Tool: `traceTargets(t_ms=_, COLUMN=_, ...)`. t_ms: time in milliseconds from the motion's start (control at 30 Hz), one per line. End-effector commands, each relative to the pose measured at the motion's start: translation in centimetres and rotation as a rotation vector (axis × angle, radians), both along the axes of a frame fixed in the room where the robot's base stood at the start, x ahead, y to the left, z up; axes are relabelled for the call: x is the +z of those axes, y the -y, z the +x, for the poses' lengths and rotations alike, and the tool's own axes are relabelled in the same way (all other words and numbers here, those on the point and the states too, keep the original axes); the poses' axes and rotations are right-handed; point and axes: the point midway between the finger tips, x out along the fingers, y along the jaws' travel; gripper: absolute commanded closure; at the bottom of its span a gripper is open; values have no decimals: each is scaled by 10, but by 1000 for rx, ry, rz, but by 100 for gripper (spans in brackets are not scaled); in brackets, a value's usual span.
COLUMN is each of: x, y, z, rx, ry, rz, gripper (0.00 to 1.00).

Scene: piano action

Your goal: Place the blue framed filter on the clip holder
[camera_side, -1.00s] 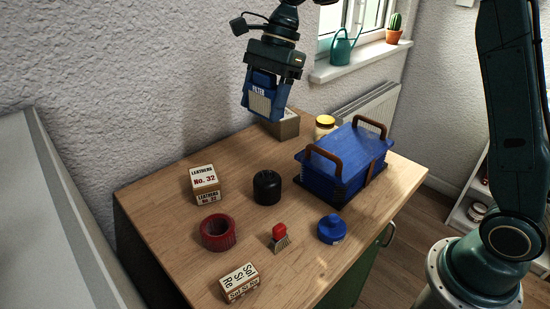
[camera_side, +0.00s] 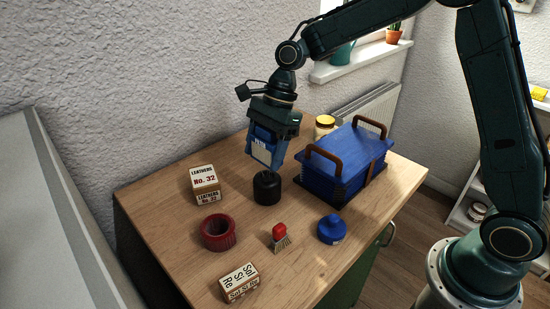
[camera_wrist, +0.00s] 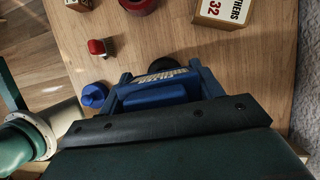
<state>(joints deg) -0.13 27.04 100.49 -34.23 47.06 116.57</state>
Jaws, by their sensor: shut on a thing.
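The blue framed filter (camera_side: 264,149), with a pale panel, hangs slightly tilted below my gripper (camera_side: 270,135), which is shut on it. In the wrist view the filter (camera_wrist: 160,93) lies between the fingers. A black round base (camera_side: 267,190), which looks like the clip holder, stands on the bench right under the filter. A short thin piece shows at its top. The filter's lower edge is just above or at that top; I cannot tell whether they touch. In the wrist view the black base (camera_wrist: 164,63) is mostly hidden behind the filter.
A blue box with brown handles (camera_side: 345,160) stands close on the right, and a yellow-lidded jar (camera_side: 324,124) behind. A leathers box (camera_side: 205,182), red ring (camera_side: 217,232), red brush (camera_side: 280,236), blue bottle (camera_side: 331,229) and lettered block (camera_side: 239,282) surround the base.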

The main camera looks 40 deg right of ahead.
Motion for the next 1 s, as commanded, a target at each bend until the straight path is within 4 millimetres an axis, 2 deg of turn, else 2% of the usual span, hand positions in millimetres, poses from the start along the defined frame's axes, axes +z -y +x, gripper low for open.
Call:
traceTargets(t_ms=433, x=-40, y=0, z=-1, rx=0, ry=-2, rz=-1, gripper=58)
traceTargets(t_ms=933, x=-46, y=0, z=0, rx=-1, ry=0, rz=-1, gripper=58)
traceTargets(t_ms=967, x=-45, y=0, z=0, rx=-1, ry=0, rz=-1, gripper=29)
traceTargets(t_ms=1000, x=-45, y=0, z=0, rx=-1, ry=0, rz=-1, gripper=21)
